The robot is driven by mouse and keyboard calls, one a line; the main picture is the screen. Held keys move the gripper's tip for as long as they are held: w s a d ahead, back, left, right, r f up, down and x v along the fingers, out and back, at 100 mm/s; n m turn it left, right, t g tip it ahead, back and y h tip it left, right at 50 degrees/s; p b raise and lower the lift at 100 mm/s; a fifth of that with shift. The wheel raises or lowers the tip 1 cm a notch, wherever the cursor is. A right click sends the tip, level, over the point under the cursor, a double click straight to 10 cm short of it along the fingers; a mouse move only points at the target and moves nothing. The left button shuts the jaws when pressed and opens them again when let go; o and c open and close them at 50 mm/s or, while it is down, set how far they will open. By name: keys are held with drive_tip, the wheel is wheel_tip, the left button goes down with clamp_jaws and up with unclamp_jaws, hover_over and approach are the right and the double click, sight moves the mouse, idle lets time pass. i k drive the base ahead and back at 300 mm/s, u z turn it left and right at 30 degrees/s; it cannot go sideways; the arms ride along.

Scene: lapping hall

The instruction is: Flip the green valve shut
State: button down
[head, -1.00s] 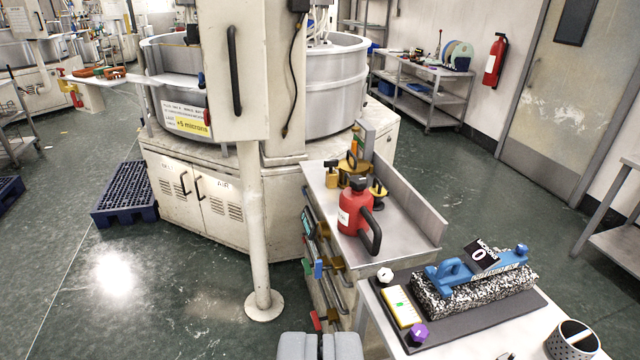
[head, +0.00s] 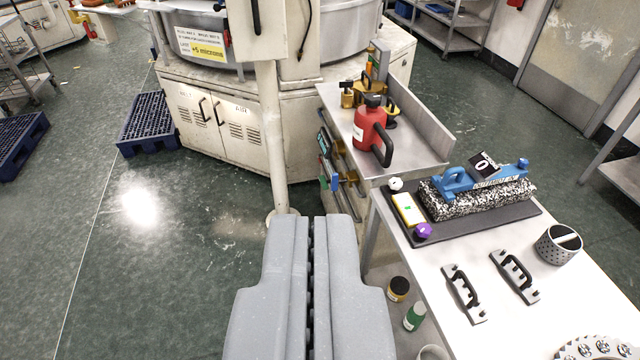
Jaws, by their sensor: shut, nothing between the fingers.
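My gripper (head: 312,222) is shut and empty, held low in the middle of the picture, pointing forward over the floor. Small coloured handles on pipework show on the left side of the steel bench. A small green-and-blue piece (head: 331,180) sits low there, ahead of my fingertips and slightly right. I cannot tell for certain which of these is the green valve, as they are small. A teal piece (head: 325,146) shows higher up. My gripper is apart from all of them and may hide lower parts of the pipework.
A white post (head: 272,140) stands just left of the pipework. A red canister (head: 369,128) is on the steel bench. At right, a white table (head: 418,262) holds a granite block (head: 480,198) and two black handles. Jars stand beneath its edge.

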sight(324, 183)
drive_tip(key=u, duration=0.1)
drive_tip(key=i, duration=2.55)
drive_tip(key=z, duration=0.25)
